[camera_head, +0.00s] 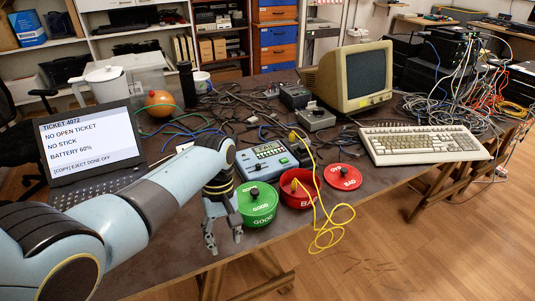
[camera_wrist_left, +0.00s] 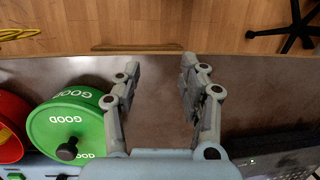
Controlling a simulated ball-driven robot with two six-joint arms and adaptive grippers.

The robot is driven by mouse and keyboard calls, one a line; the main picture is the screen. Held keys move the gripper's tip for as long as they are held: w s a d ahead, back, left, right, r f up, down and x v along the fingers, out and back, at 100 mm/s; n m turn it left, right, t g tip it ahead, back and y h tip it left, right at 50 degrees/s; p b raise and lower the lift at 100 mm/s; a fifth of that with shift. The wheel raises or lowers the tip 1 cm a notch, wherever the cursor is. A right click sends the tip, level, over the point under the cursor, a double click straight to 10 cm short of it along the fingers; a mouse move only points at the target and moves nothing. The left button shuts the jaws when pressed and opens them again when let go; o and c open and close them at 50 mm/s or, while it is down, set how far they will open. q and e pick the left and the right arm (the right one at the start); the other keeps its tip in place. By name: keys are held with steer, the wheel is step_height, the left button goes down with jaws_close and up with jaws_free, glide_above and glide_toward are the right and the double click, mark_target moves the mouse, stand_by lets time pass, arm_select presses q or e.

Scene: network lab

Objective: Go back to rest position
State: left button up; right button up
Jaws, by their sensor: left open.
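My left gripper (camera_head: 224,240) hangs over the front edge of the table, just left of the green GOOD container. In the left wrist view the left gripper (camera_wrist_left: 158,88) has its two fingers apart with nothing between them. My right gripper is not in view.
The red BAD container (camera_head: 297,197) stands open with a yellow cable (camera_head: 322,215) hanging out; its lid (camera_head: 343,177) lies beside it. A blue-grey tester (camera_head: 262,162), laptop (camera_head: 90,145), keyboard (camera_head: 424,144), monitor (camera_head: 355,78) and loose cables crowd the table (camera_head: 185,255).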

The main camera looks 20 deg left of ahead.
arm_select(q)
steer(key=shift+s+f, duration=1.45)
steer(key=s+a+f+m+y+b, duration=0.15)
steer(key=s+f+b, duration=0.25)
steer(key=s+f, duration=0.85)
steer(key=s+a+f+m+b, duration=0.25)
steer(key=s+f+b, duration=0.25)
steer(key=s+f, duration=0.75)
steer(key=s+a+f+m+b, duration=0.15)
steer(key=s+f+b, duration=0.25)
steer(key=s+f, duration=0.85)
steer(key=r+m+t, duration=0.1)
steer(key=m, duration=0.1)
steer(key=r+m+t, duration=0.1)
steer(key=m+t, duration=0.1)
steer(key=shift+w+d+r+m, duration=0.15)
steer(key=shift+w+r+m, duration=0.1)
steer(key=shift+r, duration=0.1)
